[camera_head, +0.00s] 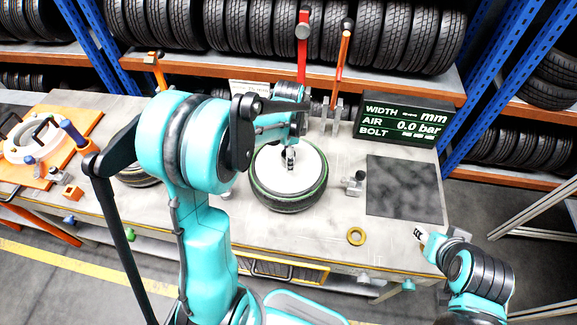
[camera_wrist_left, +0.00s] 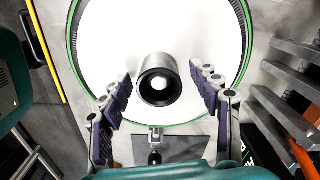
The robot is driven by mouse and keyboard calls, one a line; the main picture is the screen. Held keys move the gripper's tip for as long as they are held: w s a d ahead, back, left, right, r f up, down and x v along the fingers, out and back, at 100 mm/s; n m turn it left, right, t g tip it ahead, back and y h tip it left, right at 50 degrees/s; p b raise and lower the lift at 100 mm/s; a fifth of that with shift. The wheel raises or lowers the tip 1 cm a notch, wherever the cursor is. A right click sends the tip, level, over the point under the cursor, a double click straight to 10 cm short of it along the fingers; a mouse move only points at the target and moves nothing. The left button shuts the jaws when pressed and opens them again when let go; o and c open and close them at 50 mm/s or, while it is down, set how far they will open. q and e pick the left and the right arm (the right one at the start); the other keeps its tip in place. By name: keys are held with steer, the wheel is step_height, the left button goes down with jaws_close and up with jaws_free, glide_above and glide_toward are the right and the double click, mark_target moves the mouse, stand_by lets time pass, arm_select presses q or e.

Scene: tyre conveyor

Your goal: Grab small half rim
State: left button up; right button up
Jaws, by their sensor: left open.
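A tyre (camera_head: 285,201) with a green edge lies flat on the workbench, with a round white disc (camera_head: 275,178) inside it. The white disc fills much of the left wrist view (camera_wrist_left: 115,40). A short dark cylinder (camera_wrist_left: 158,82) with a pale centre stands at the disc's middle. I cannot tell which of these parts is the small half rim. My left gripper (camera_head: 291,158) is over the disc. In the left wrist view its open fingers (camera_wrist_left: 160,95) are on both sides of the cylinder, apart from it. My right gripper (camera_head: 419,234) is at the bench's right edge, its jaws too small to judge.
A display (camera_head: 408,119) and a dark mat (camera_head: 404,188) are right of the tyre. Red and orange levers (camera_head: 302,45) rise behind. An orange board (camera_head: 40,150) with a white ring is far left. Tyre racks line the back.

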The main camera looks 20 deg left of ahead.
arm_select(q)
jaws_close()
steer(key=shift+r, duration=0.2)
